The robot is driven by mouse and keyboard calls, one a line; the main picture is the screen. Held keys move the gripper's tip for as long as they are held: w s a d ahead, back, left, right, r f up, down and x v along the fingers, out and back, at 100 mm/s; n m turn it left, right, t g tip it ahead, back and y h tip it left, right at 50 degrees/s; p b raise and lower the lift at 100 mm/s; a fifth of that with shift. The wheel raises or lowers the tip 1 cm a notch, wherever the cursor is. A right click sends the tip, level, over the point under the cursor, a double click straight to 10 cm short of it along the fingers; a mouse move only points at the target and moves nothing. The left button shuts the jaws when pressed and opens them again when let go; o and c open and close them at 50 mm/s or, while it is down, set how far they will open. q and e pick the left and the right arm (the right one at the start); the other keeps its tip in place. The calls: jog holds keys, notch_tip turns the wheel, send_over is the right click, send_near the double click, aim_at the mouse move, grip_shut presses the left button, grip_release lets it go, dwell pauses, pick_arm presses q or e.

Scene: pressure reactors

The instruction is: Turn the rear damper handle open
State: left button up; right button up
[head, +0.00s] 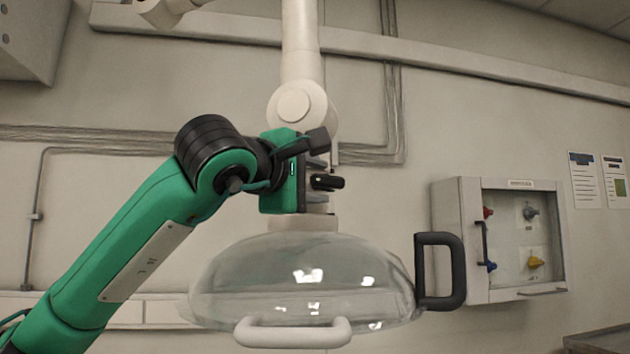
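A fume extraction arm hangs from above, with a white tube and round joint (289,105) over a clear dome hood (300,275). My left gripper (318,164) comes in from the left, at the neck just above the hood and below the round joint. Its green body covers part of the neck. A small black, rounded piece (328,183) sticks out to the right beside it; I cannot tell whether it is the damper handle or part of my gripper. Whether the fingers are open or closed on something is hidden. My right gripper is not in view.
The hood carries a white handle (292,333) at its front rim and a black handle (440,271) at its right. A wall cabinet (505,240) with colored valves is at the right. Pipes (80,140) run along the back wall. Space left of the hood holds my green arm.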

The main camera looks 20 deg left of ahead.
pick_arm(q)
jog(key=v, duration=1.3)
jog(key=shift+s, duration=0.4)
jog(key=shift+a+r, duration=0.1)
